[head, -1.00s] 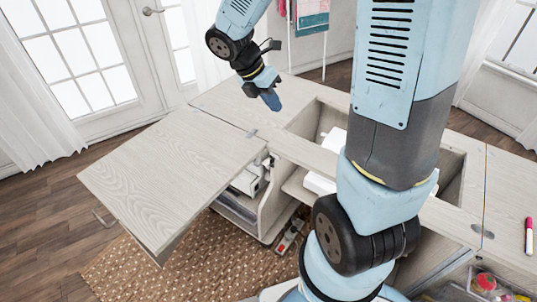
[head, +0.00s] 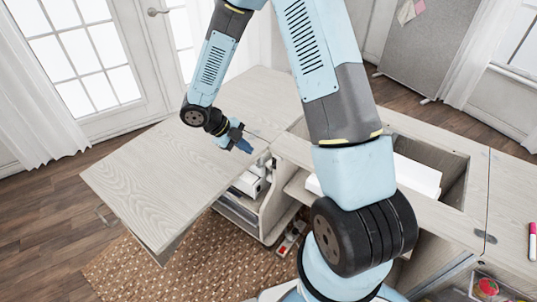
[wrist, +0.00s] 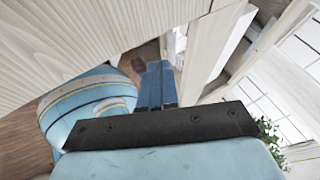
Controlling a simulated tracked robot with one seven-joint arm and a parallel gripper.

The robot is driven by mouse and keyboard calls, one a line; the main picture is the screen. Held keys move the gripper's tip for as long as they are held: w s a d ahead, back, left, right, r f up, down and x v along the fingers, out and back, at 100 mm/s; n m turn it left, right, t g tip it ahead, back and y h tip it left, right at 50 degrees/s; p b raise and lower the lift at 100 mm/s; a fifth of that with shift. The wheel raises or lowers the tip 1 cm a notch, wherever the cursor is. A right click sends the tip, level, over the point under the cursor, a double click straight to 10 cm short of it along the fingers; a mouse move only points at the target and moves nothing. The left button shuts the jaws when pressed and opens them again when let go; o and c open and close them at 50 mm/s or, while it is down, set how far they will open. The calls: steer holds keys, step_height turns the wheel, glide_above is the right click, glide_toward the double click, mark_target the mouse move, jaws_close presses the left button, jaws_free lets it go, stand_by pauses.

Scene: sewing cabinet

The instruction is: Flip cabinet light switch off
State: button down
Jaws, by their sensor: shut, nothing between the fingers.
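The pale wood sewing cabinet (head: 455,225) stands across the middle and right of the head view, with a large leaf or door (head: 165,170) spread out at the left. My gripper (head: 246,147) is beside the cabinet's open left bay, over the inner edge of the leaf. In the wrist view its blue fingers (wrist: 157,78) are shut together and empty, close to pale wood panels. I cannot make out the light switch in either view, and whether the fingers touch wood is unclear.
White items (head: 252,182) sit on shelves in the left bay. A white object (head: 415,177) sits in the cabinet's top opening. A brown rug (head: 165,262) and a red-and-grey item (head: 290,238) lie below. A pink marker (head: 532,240) lies at the right.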

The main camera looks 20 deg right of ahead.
mark_target(277, 157)
steer(key=w+d+f, duration=0.1)
steer(key=d+f, duration=0.7)
steer(key=d, duration=0.1)
steer(key=shift+d, duration=0.15)
stand_by(0.5)
